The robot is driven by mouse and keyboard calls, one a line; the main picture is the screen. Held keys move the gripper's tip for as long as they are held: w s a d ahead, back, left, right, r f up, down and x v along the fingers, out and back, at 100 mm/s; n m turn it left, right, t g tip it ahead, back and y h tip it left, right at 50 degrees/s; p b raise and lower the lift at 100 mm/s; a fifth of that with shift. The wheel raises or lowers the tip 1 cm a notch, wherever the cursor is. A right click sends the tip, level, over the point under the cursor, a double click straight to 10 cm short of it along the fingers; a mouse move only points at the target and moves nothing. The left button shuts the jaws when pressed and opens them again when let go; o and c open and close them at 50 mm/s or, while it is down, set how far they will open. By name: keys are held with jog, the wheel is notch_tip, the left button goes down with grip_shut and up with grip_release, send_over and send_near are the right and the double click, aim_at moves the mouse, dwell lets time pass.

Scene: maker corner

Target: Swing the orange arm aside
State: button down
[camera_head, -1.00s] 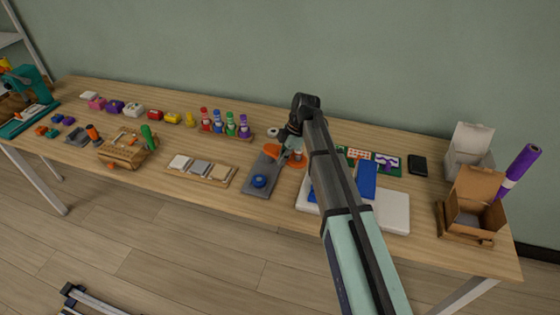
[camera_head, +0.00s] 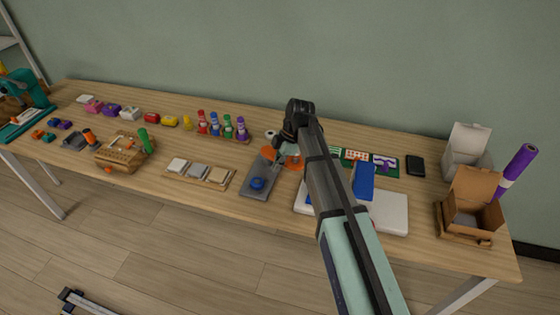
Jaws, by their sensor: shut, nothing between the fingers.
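A grey base plate (camera_head: 262,172) with a round blue knob (camera_head: 257,184) lies near the middle of the table. My gripper (camera_head: 278,162) is shut and empty, pointing down at the far half of the plate, close beside the visible orange. My own arm and wrist hide the rest of the orange part, and I cannot tell whether the fingers touch it.
A white board with a blue block (camera_head: 365,182) lies right of the plate, partly under my arm. A tray of pads (camera_head: 199,174) lies to the left. Colored bottles (camera_head: 228,126) stand behind left. An open cardboard box (camera_head: 472,205) stands at the right.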

notch_tip(320, 180, up, 10)
jog(key=w+b, duration=0.1)
jog(key=b, duration=0.1)
jog(key=shift+w+d+f, duration=0.2)
jog(key=shift+w+d, duration=0.05)
jog(key=shift+w, duration=0.05)
